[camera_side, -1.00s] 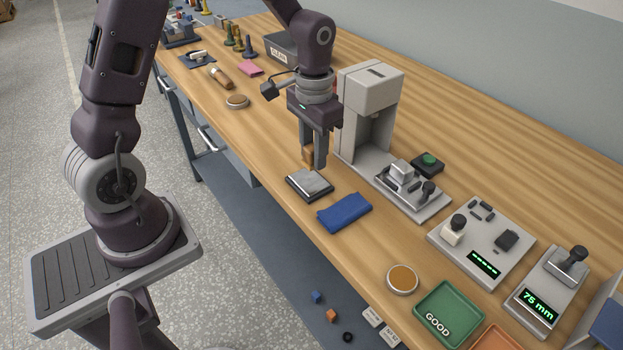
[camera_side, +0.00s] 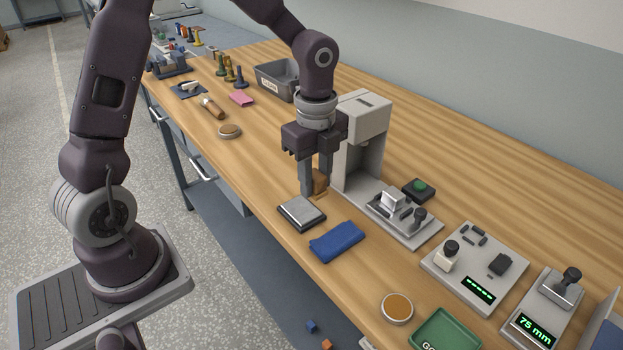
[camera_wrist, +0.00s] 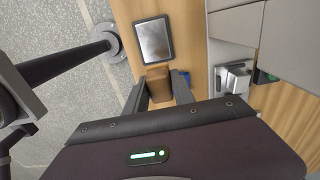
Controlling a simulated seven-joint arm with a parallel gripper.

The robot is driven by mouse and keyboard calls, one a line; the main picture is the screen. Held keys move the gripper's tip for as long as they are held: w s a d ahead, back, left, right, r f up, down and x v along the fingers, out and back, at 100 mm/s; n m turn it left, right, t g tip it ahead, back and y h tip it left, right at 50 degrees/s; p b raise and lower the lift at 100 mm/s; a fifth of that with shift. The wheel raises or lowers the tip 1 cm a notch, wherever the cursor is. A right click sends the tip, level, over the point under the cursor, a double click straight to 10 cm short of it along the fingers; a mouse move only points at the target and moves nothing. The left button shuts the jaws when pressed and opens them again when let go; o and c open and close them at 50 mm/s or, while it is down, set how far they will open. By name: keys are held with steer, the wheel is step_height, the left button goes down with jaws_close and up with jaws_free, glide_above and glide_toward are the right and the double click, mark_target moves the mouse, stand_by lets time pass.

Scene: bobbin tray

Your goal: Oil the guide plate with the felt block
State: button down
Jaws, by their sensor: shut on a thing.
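A tan-brown felt block (camera_side: 321,182) is held between the fingers of my gripper (camera_side: 315,187), which points down and is shut on it. The guide plate (camera_side: 301,212), a shiny grey metal plate with a dark edge, lies flat on the bench just in front of the block. In the wrist view the plate (camera_wrist: 153,40) is just beyond the block (camera_wrist: 158,84), whose near part lies between the fingers. The block looks beside the plate rather than over its middle. I cannot tell whether it touches the plate or the bench.
A folded blue cloth (camera_side: 336,242) lies to the right of the plate. A grey machine (camera_side: 361,130) stands close behind my gripper, with a metal fixture (camera_side: 393,205) on its base. Round tan-topped discs lie at left (camera_side: 229,131) and front right (camera_side: 397,308). The bench's front edge is near.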

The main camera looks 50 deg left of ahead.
glide_above(313, 224)
steer(key=shift+w+f, duration=0.15)
steer(key=shift+f, duration=1.6)
steer(key=shift+w+f, duration=0.1)
steer(key=shift+f, duration=1.65)
steer(key=shift+a+f, duration=0.3)
steer(key=shift+a, duration=0.2)
steer(key=shift+a+f, duration=0.25)
steer(key=shift+a, duration=3.7)
steer(key=shift+d, duration=4.2)
steer(key=shift+s+d, duration=0.15)
steer(key=shift+d, duration=0.05)
steer(key=shift+s+a, duration=0.15)
steer(key=shift+a, duration=4.3)
steer(key=shift+d, duration=4.4)
steer(key=shift+r, duration=4.1)
